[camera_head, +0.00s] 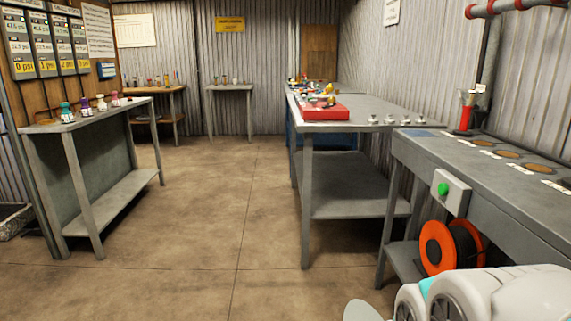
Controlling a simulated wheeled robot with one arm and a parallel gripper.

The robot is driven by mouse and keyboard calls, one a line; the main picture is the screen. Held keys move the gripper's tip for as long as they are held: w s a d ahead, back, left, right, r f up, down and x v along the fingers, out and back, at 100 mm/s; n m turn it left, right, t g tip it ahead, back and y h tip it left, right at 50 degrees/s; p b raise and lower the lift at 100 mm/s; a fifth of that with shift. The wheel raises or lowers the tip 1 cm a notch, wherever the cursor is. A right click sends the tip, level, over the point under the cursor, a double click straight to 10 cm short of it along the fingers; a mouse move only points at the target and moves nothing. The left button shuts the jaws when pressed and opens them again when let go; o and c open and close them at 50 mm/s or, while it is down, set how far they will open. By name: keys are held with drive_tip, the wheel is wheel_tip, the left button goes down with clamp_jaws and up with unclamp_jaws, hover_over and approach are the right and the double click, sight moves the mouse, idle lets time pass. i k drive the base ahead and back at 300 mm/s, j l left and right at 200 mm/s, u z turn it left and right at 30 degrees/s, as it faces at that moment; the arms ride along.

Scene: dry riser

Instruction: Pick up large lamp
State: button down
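I cannot make out a thing that is clearly the large lamp. A red upright tool or canister (466,112) with a dark top stands on the right bench, near the wall. Several small silvery fittings (390,120) sit in a row on the middle table. A red tray (325,111) with small coloured items lies on the same table. White and teal links of my own arm fill the lower right corner. My gripper is not visible.
The right bench (480,170) has round brown inserts and a green button box (443,190). An orange reel (437,246) sits below it. The middle table (350,128) adjoins it. A left table (90,117) holds small coloured valves. The floor (210,215) between is clear.

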sight(469, 98)
drive_tip(key=z, duration=1)
